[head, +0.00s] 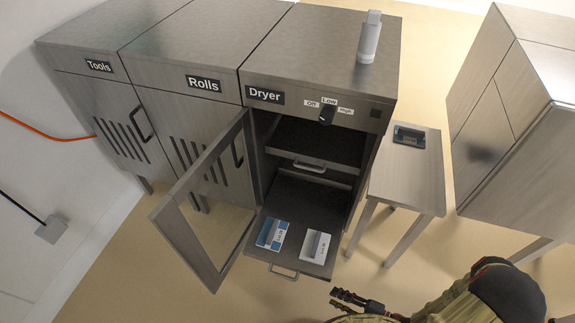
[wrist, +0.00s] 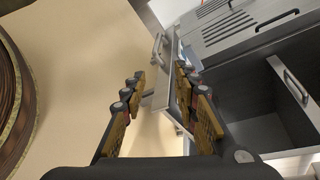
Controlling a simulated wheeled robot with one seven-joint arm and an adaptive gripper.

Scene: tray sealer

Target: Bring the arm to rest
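My arm reaches in at the bottom right of the head view. My gripper (head: 358,303) is low over the floor, to the right of and in front of the pulled-out dryer shelf, apart from it. In the wrist view my gripper (wrist: 162,82) has its two fingers apart, with nothing held between them. The Dryer cabinet (head: 264,95) has its glass door (head: 208,215) swung open to the left. Its lower shelf (head: 276,257) is pulled out and bears a blue-and-white packet (head: 272,235) and a white packet (head: 316,247).
The Tools (head: 100,66) and Rolls (head: 203,82) cabinets stand left, shut. A bottle (head: 369,40) stands on the dryer. A large metal cabinet (head: 520,120) is far right. Floor in front is clear.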

